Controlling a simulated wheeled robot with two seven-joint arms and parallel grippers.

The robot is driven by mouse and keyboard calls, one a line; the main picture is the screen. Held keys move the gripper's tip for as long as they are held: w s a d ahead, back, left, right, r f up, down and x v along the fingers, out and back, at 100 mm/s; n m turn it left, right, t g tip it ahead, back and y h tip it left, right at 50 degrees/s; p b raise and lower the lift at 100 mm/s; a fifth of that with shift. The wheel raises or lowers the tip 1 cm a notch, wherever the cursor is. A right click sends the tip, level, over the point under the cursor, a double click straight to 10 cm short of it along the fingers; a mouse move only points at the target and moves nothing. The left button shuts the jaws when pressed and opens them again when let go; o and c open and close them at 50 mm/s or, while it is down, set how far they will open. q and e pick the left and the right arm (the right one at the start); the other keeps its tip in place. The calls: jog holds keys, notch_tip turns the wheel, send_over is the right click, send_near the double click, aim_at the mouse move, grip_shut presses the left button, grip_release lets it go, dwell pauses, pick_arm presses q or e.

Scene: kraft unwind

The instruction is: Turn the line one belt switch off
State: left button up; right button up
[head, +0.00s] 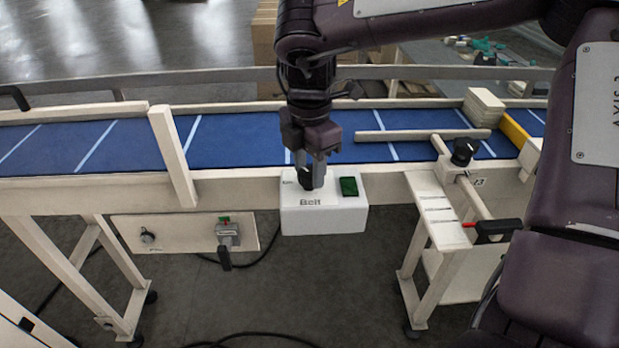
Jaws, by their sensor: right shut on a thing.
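The belt switch box (325,219) is white, marked "Belt", and sits at the front edge of the conveyor. A dark switch knob (305,182) is on its top left, partly hidden by my gripper. A green button or lamp (349,187) is on its top right. My right gripper (312,180) points down over the box, its fingers shut on the dark knob. The knob's exact setting is hidden by the fingers. My left gripper is not in view.
The blue conveyor belt (235,142) with white stripes runs behind the box. A lower panel (185,236) with a knob and a grey lever hangs at left. A bracket with a black knob (463,152) and a red-tipped handle (497,228) stands at right. Cables lie on the floor.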

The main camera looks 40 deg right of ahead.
aim_at(309, 172)
jog(key=m+b, duration=0.2)
jog(key=m, duration=0.1)
jog(key=shift+f+m+b, duration=0.1)
jog(key=shift+m+b, duration=0.2)
jog(key=shift+b, duration=0.1)
jog(key=shift+m+b, duration=1)
jog(key=shift+m, duration=0.6)
jog(key=shift+r, duration=0.2)
jog(key=o, duration=1)
jog(key=shift+c, duration=0.2)
jog(key=shift+r+p, duration=1.05)
jog(key=shift+r, duration=2.85)
